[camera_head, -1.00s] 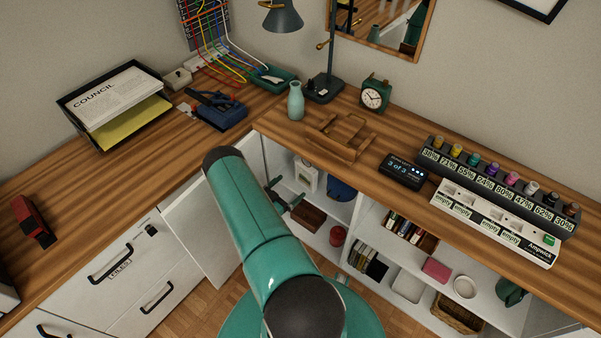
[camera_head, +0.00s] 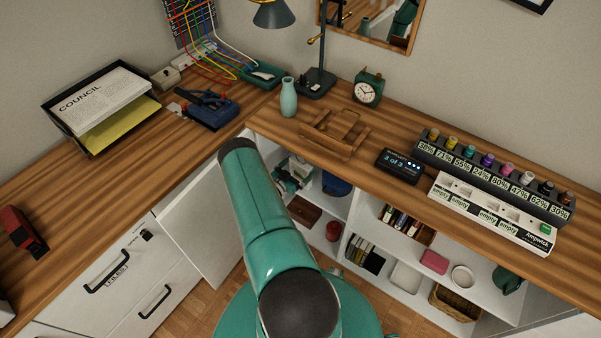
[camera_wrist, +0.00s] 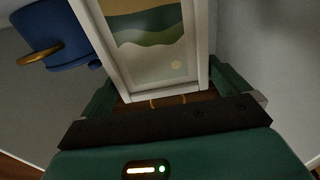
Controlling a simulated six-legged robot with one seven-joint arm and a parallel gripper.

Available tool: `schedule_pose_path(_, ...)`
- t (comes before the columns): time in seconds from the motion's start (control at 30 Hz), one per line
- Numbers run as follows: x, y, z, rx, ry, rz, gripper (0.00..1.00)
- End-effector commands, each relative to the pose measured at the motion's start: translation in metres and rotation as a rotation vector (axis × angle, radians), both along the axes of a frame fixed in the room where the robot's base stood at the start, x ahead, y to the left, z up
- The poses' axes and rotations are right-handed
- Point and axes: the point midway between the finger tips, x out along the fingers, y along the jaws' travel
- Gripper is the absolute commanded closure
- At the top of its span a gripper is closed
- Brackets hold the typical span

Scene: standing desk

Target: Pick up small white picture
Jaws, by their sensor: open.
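The small white picture (camera_wrist: 155,45) fills the upper middle of the wrist view. It has a white frame around a print of tan, green and pale wavy bands. My gripper (camera_wrist: 160,88) is open, with one green finger near each side of the frame's near end. I cannot tell whether the fingers touch the frame. In the head view my gripper (camera_head: 291,180) is inside the open cabinet on the upper shelf, and it largely hides the picture (camera_head: 301,166).
A blue object with a brass-coloured handle (camera_wrist: 48,45) stands left of the picture. The cabinet door (camera_head: 198,225) is open at left. A brown box (camera_head: 303,211) and a red container (camera_head: 333,230) are on the shelf below. The wooden desktop (camera_head: 270,123) lies above the cabinet.

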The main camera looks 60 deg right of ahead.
Motion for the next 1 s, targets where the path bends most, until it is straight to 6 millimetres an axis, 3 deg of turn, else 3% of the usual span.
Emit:
schedule_pose_path(0.2,-0.007,-0.03,-0.001,-0.001,-0.001,-0.002,0.0)
schedule_pose_path(0.47,-0.007,-0.034,-0.001,0.0,0.0,0.0,0.0)
schedule_pose_path(0.63,-0.007,-0.034,0.0,0.0,0.0,0.0,0.29)
schedule_pose_path(0.67,-0.007,-0.034,0.0,0.0,0.0,0.0,0.32)
schedule_pose_path(1.0,-0.006,-0.035,0.003,-0.001,-0.001,0.0,0.32)
